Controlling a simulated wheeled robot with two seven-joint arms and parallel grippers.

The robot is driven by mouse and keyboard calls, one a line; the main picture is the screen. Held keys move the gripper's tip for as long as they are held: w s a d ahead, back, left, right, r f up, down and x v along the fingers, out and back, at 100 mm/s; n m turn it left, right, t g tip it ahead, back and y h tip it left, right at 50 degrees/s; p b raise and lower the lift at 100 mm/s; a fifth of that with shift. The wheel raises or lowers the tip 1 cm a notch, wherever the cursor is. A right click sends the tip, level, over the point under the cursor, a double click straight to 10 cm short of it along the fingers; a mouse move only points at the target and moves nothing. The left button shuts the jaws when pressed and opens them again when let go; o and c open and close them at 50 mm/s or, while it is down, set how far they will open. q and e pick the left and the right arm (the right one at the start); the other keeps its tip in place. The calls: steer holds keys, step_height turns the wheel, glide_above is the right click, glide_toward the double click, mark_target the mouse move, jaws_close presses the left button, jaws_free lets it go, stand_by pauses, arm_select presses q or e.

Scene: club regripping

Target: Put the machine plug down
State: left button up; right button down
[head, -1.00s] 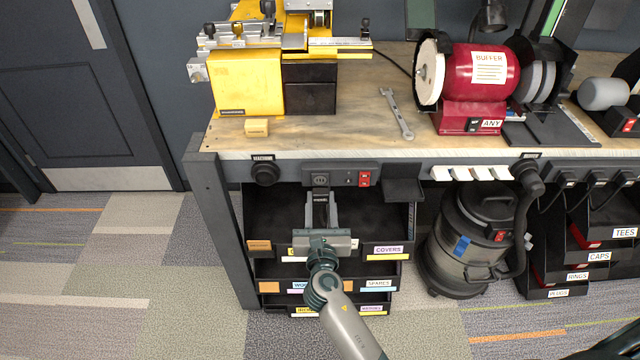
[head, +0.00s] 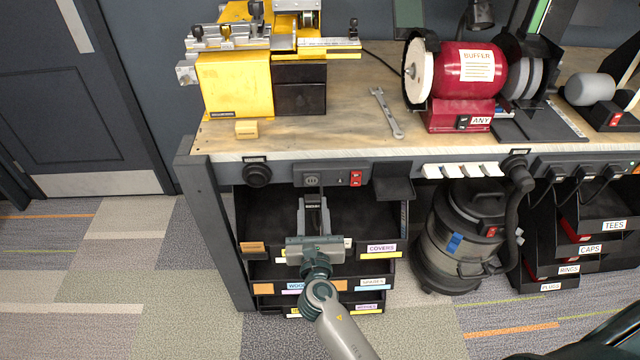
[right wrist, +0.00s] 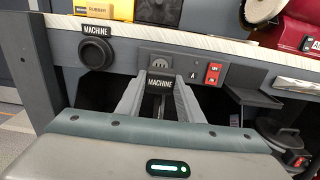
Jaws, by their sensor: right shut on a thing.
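The machine plug (right wrist: 160,82) is a dark block with a MACHINE label and a dark cord below it. It sits between the two grey fingers of my right gripper (head: 313,208), which are shut on it. The plug is just in front of and below the socket (head: 312,181) in the bench's front rail; I cannot tell whether they touch. A round black holder (head: 257,175) labelled MACHINE is on the rail to the left and also shows in the right wrist view (right wrist: 95,51). It looks empty. My left gripper is not in view.
A red switch (head: 356,179) is right of the socket. Labelled bins (head: 382,250) stand under the bench, behind and below my right gripper. A dark shelf (head: 393,188) juts out on the right, with a vacuum (head: 465,240) beyond it. Floor on the left is clear.

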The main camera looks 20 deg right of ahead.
steer(key=shift+d, duration=0.1)
